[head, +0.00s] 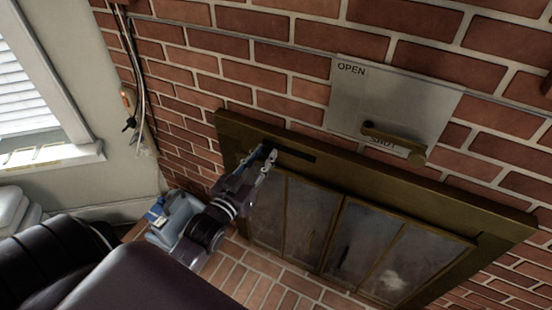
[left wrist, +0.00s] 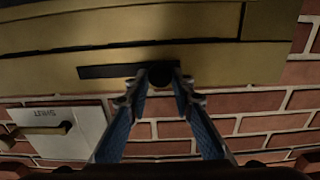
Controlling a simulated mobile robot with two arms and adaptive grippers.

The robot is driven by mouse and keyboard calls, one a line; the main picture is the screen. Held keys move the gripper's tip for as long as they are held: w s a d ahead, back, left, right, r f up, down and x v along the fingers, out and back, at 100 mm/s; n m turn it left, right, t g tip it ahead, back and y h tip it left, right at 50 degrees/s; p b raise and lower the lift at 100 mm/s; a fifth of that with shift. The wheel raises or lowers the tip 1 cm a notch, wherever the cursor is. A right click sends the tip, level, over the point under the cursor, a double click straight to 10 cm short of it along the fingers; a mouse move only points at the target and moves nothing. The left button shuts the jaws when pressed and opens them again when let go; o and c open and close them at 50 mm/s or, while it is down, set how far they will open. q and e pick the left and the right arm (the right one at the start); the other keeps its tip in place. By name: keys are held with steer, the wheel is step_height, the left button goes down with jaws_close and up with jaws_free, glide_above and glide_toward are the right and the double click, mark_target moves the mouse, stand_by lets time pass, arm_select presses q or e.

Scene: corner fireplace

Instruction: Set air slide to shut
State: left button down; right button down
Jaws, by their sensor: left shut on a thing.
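The air slide shows as a dark slot (head: 297,156) in the brass-coloured fireplace frame, above the glass doors. My left gripper (head: 268,154) is at the slot's left end in the head view. In the left wrist view, where the scene appears upside down, its two fingers (left wrist: 161,84) are shut on a dark round knob (left wrist: 164,74) at the right part of the slot (left wrist: 108,71). The fingers hide part of the knob. No marking on the slide is readable. My right gripper is in neither view.
A grey plate (head: 395,92) marked OPEN and SHUT is on the brick wall above the frame. Its brass handle (head: 395,138) lies near SHUT. Glass doors (head: 345,240) are below the slot. A window (head: 30,100) is at left.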

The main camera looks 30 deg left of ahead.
arm_select(q)
steer(key=shift+a, duration=0.15)
steer(key=c, duration=1.7)
jaws_free()
steer(key=shift+a, duration=0.15)
steer(key=shift+o, duration=0.2)
steer(key=shift+s, duration=0.1)
steer(key=shift+s, duration=0.3)
steer(key=s, duration=1.1)
steer(key=shift+d, duration=0.4)
